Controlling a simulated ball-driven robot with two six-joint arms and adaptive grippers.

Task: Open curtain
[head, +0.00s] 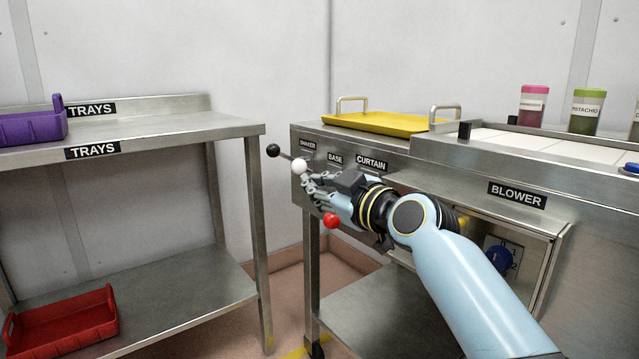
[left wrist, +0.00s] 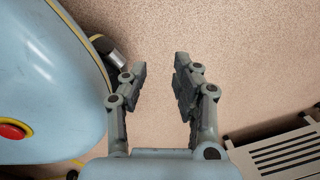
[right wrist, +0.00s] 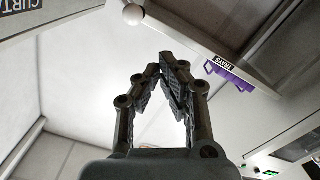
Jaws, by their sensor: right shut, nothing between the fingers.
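The CURTAIN label (head: 371,162) is on the front of the steel machine, and part of it shows in the right wrist view (right wrist: 20,5). A red knob (head: 330,220) shows just below my right gripper (head: 309,186); its stem is hidden. A white knob (head: 299,166) by the BASE label is close above the fingertips; a white knob also shows in the right wrist view (right wrist: 133,14). A black knob (head: 273,150) sticks out farther left. My right gripper is shut and empty in front of the panel. My left gripper (left wrist: 160,80) is open and empty over the floor.
A yellow tray (head: 376,122) with handles lies on top of the machine, with several capped jars (head: 533,105) to the right. A blue dial (head: 500,260) sits under the BLOWER label. The steel trays table (head: 180,128) stands left, past a gap, with purple and red trays.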

